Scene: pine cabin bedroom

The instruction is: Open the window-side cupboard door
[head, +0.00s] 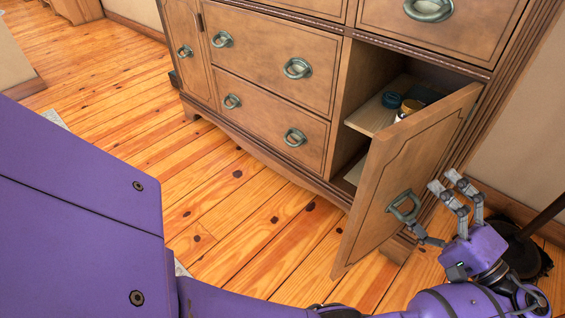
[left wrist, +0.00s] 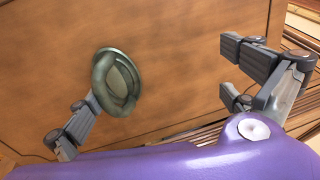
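The right-hand cupboard door (head: 425,165) of the brown wooden dresser stands swung well open, with its panelled outer face toward my left gripper. A green-grey ring handle (head: 403,206) is on that face; it also shows in the left wrist view (left wrist: 116,82). My left gripper (head: 434,208) is open with its fingers spread beside the door face. One finger reaches to the lower edge of the handle, and whether it touches is unclear. The other two fingers are apart from the handle. My right gripper is out of view.
Inside the cupboard, a shelf (head: 370,118) holds a dark round-lidded container (head: 391,99) and a jar (head: 410,107). Drawers (head: 265,110) and a shut left door (head: 187,45) fill the rest. A dark stand base (head: 527,255) is close right of the gripper. The plank floor (head: 235,225) in front is clear.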

